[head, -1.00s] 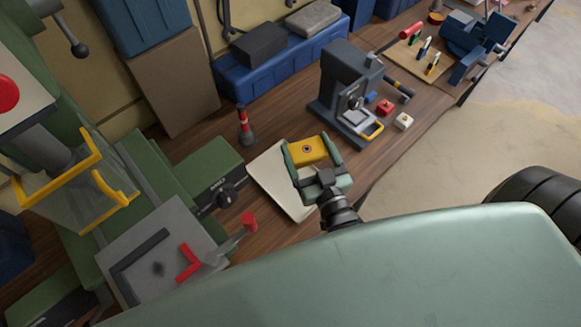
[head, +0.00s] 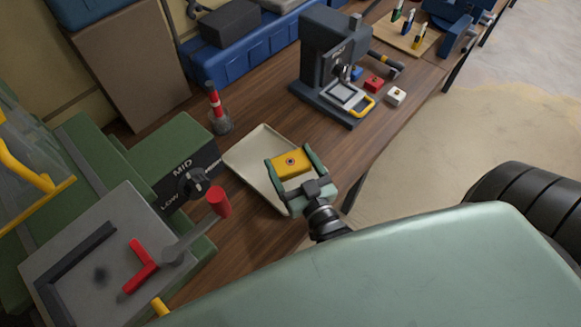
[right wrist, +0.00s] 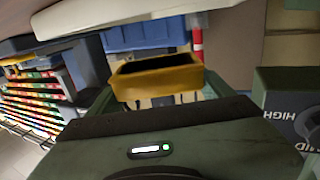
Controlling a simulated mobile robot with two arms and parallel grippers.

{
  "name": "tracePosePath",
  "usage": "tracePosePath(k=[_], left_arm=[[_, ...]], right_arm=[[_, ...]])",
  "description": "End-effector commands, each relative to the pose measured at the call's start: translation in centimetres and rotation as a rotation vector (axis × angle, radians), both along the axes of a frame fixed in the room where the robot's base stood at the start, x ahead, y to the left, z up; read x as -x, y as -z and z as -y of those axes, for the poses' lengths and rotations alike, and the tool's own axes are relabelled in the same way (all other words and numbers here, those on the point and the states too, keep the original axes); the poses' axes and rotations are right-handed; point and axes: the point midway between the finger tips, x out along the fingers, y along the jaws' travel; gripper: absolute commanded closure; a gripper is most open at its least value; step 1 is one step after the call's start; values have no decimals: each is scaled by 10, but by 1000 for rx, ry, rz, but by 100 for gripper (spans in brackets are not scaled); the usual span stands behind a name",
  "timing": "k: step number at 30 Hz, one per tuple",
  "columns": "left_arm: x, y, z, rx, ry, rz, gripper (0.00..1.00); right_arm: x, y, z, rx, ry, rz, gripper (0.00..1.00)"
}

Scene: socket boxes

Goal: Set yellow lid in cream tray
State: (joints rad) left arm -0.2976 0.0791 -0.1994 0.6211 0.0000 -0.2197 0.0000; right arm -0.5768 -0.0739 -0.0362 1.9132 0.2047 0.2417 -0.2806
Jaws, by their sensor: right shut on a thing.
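The yellow lid (head: 291,162) is a small block-like piece with a dark spot on its top. My right gripper (head: 290,165) is shut on it, one green finger on each side. The lid also shows close up between the fingers in the right wrist view (right wrist: 157,78), with a dark hollow facing that camera. The cream tray (head: 247,154) lies on the wooden bench. In the head view the lid and gripper overlap the tray's right part; I cannot tell the height of the lid over it. My left gripper is not in view.
A green machine with a MID dial (head: 191,183) and a red-knobbed lever (head: 219,202) stands left of the tray. A red-and-white marker in a jar (head: 221,122) is behind it. A dark press (head: 335,60), a red block (head: 374,83) and a white block (head: 396,96) stand at the back right.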

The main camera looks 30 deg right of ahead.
Motion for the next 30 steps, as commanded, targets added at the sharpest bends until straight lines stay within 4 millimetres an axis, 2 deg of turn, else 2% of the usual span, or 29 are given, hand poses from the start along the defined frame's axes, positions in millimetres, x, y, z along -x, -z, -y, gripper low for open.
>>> tracePosePath(k=[5,12,21,30], left_arm=[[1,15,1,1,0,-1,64],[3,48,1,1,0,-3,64],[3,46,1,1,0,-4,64],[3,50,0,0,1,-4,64]], right_arm=[[0,14,0,0,0,1,59],[0,45,0,1,0,1,59],[0,43,0,1,0,1,59],[0,52,0,1,0,1,59]])
